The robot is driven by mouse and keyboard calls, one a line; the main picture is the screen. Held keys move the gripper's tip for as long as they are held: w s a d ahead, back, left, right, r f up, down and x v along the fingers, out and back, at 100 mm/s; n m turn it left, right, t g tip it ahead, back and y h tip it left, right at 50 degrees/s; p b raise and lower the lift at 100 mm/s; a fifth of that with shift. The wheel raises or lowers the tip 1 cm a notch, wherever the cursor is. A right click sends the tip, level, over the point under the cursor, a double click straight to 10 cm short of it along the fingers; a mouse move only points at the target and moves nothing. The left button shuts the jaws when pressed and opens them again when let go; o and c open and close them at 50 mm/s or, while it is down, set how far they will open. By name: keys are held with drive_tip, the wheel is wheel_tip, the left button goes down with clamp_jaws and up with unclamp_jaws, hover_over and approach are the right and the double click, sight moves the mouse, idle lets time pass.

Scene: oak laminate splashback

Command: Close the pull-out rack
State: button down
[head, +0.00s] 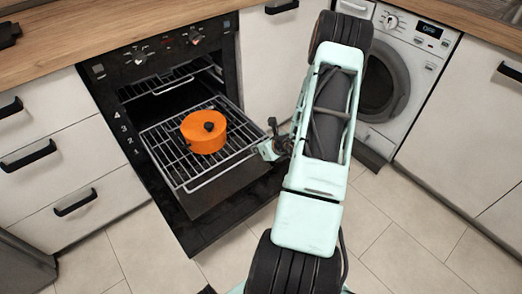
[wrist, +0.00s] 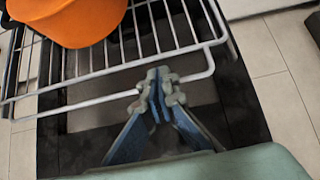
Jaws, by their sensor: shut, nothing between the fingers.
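The pull-out rack (head: 180,176) is a wire oven rack, slid well out of the open black oven (head: 160,92). An orange lidded pot (head: 206,131) stands on it. My gripper (head: 273,142) is at the rack's right front corner in the head view. In the wrist view my gripper (wrist: 160,84) is shut, with its fingertips right by the front bar of the rack (wrist: 95,76). I cannot tell whether they touch the bar. The orange pot (wrist: 72,18) is partly cut off at the upper left there.
The oven door (head: 235,190) hangs open, flat below the rack. White drawers (head: 75,165) with black handles stand left of the oven, and a washing machine (head: 400,75) stands at the right. The tiled floor (head: 400,235) is clear at the lower right.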

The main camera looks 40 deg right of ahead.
drive_tip(key=x, duration=0.3)
drive_tip(key=shift+w+f+b, duration=0.2)
drive_tip(key=shift+b, duration=0.1)
drive_tip(key=shift+w, duration=0.1)
